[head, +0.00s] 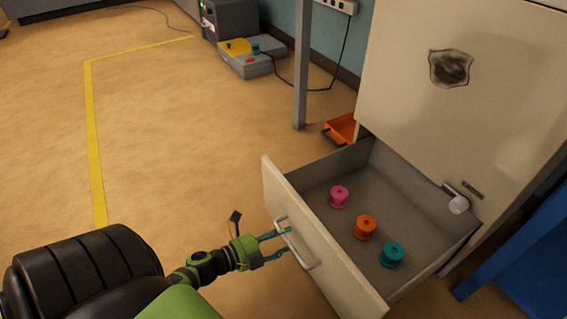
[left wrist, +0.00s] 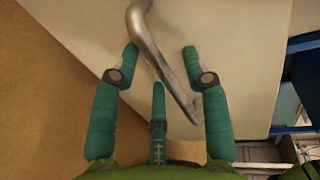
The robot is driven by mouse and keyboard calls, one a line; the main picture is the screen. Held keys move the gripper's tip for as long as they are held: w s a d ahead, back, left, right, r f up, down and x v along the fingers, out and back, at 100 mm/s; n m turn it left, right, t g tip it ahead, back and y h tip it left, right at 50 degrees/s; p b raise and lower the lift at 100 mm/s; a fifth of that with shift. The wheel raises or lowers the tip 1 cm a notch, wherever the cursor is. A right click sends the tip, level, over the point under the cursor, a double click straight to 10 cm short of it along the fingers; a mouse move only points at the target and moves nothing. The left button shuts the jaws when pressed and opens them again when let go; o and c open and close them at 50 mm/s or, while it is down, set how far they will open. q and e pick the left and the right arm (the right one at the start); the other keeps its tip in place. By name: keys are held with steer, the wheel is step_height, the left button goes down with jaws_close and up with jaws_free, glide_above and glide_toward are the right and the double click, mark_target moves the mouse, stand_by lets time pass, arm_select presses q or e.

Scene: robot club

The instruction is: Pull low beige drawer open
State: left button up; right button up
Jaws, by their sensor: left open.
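The low beige drawer (head: 315,238) stands pulled out from the beige cabinet (head: 450,120) in the head view, its inside showing. Its metal bar handle (head: 296,246) is on the front panel. My left gripper (head: 283,243) is at the handle with its fingers apart. In the left wrist view the handle (left wrist: 160,55) runs between the teal fingers of the left gripper (left wrist: 158,75), and the beige drawer front (left wrist: 240,50) lies behind it. Whether a finger touches the bar I cannot tell. My right gripper is not in view.
In the drawer stand a pink spool (head: 339,196), an orange spool (head: 365,227) and a teal spool (head: 391,254). An orange tray (head: 341,129) lies on the floor behind the drawer. A grey post (head: 302,70) stands nearby. The floor (head: 170,130) at left is clear.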

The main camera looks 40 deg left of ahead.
arm_select(q)
steer(key=v, duration=1.1)
